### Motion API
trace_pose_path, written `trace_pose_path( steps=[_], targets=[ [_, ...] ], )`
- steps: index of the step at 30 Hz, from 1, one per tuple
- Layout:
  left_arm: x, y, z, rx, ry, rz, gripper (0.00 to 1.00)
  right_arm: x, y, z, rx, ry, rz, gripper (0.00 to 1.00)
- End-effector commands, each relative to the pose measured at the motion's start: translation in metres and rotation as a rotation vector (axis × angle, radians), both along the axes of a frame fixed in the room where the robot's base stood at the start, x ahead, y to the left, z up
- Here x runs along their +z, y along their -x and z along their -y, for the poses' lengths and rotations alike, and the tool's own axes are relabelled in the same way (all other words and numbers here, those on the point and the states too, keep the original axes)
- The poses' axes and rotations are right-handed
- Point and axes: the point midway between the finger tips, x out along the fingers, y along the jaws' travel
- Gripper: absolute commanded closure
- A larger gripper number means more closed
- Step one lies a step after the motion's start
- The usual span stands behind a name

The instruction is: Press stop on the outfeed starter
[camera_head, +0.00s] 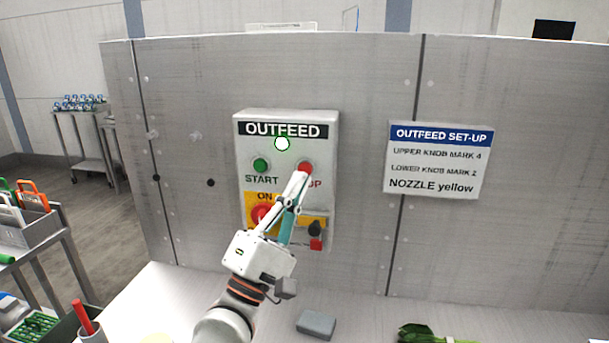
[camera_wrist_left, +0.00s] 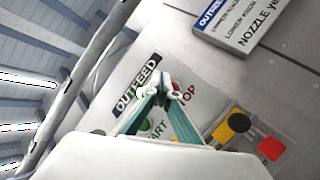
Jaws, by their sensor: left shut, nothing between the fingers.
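The outfeed starter (camera_head: 286,120) is a pale box on the grey metal panel. A white lamp with a green rim (camera_head: 282,143) glows under its OUTFEED label. The green START button (camera_head: 260,165) is on the left and the red STOP button (camera_head: 305,166) on the right. My left gripper (camera_head: 302,177) is shut and empty, its tips at the lower edge of STOP, hiding part of its label. In the left wrist view my gripper (camera_wrist_left: 160,92) is beside the red STOP button (camera_wrist_left: 177,86); I cannot tell whether they touch. My right gripper is out of view.
Below are a red knob on a yellow plate (camera_head: 261,214), partly behind my gripper, and a black knob (camera_head: 314,228) above a red part (camera_head: 316,244). A set-up sign (camera_head: 438,160) hangs to the right. A grey block (camera_head: 316,324) and greens (camera_head: 430,334) lie on the pale surface.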

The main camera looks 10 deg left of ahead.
Motion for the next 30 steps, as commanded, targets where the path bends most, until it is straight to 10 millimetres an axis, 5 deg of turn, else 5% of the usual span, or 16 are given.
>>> trace_pose_path(
  steps=[9,30],
  targets=[
    [0.001,-0.016,0.0,0.0,0.001,0.001,1.0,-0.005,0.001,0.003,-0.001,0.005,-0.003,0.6],
    [0.001,-0.016,0.0,0.0,0.001,0.001,1.0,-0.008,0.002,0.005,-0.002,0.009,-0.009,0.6]
  ],
)
